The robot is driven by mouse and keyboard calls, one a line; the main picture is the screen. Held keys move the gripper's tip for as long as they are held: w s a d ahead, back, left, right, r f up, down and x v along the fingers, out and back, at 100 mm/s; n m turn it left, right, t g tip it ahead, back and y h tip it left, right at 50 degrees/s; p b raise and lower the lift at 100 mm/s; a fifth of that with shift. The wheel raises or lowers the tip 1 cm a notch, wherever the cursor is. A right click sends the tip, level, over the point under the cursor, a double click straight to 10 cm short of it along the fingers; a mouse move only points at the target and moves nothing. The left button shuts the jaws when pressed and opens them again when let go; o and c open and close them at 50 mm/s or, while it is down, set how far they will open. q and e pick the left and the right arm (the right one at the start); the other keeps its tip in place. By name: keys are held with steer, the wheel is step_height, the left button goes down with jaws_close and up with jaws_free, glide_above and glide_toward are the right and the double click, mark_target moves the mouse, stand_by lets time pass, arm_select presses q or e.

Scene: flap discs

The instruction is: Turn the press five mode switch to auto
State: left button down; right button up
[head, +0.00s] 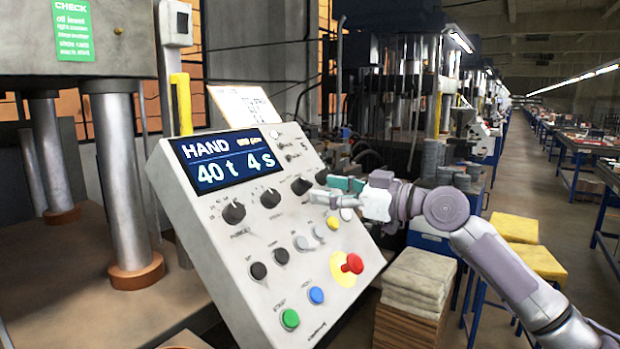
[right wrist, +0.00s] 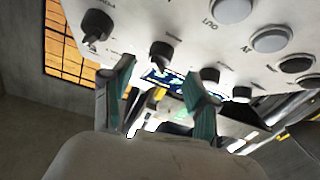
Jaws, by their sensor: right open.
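The press control panel (head: 215,245) is a tilted pale box; its screen (head: 226,158) reads HAND, 40 t 4 s. A row of black rotary knobs lies below the screen, including one knob (head: 302,186) just left of my right gripper. Their labels are too small to tell which is the mode switch. My right gripper (head: 330,189) is at the panel's right side, open and empty, fingers toward the knobs. In the right wrist view, a black knob (right wrist: 160,53) shows beyond and between the green-padded fingertips (right wrist: 160,82); contact cannot be told. My left gripper is out of view.
Below the knobs are several buttons and a red emergency stop (head: 352,263) on a yellow plate. A press column (head: 122,180) stands left. Stacked pale sheets (head: 418,275) and yellow-topped stools (head: 515,228) stand right of the panel. The aisle beyond is clear.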

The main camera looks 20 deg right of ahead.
mark_target(307, 186)
steer(key=shift+p+x, duration=0.45)
steer(key=shift+x, duration=1.75)
steer(key=shift+c, duration=0.2)
jaws_close()
